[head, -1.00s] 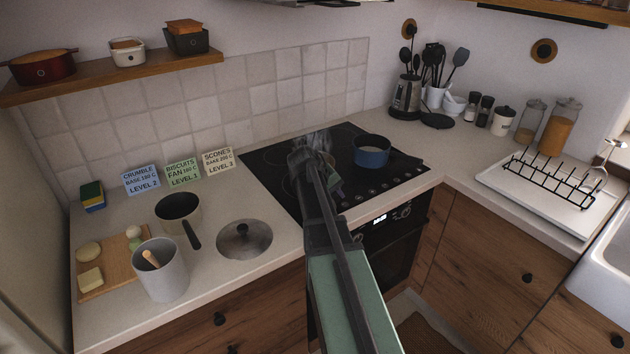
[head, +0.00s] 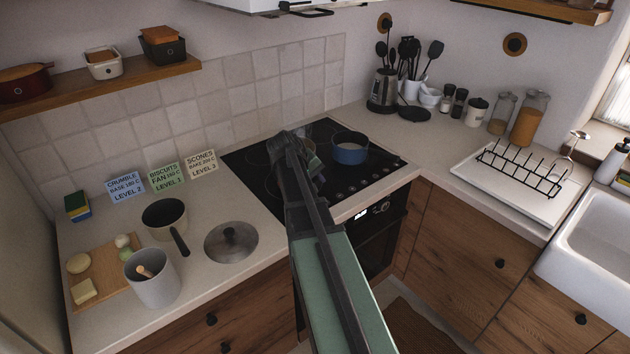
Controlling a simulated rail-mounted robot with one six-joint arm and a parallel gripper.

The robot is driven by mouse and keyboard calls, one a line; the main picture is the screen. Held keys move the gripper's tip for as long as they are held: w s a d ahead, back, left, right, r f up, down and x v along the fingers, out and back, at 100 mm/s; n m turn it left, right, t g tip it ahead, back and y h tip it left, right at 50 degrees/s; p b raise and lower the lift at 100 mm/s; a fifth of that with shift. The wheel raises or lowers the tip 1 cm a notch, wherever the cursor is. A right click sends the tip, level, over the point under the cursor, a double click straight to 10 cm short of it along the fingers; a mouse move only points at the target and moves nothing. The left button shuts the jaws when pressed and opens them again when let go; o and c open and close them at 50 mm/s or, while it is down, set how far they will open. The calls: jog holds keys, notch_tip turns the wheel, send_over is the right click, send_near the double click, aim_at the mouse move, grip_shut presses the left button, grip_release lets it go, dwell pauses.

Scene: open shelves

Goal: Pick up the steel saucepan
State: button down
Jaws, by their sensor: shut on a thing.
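My arm reaches from the bottom of the head view over the black hob (head: 350,192). My gripper (head: 290,146) is at its far end, above the hob's left part, seen from behind and small. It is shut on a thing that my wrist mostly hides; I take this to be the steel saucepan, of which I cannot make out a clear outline. A small greyish-brown patch shows just right of the wrist, but I cannot tell what it is. Whether the saucepan touches the hob is hidden.
A blue pan (head: 349,150) stands on the hob, right of my gripper. A steel lid (head: 231,243), a cream pan with a black handle (head: 164,218) and a grey crock (head: 153,283) stand on the left counter. A black rack (head: 520,170) is at right.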

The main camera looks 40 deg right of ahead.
notch_tip(320, 180, up, 14)
jog(key=p, duration=1.1)
jog(key=shift+f, duration=0.25)
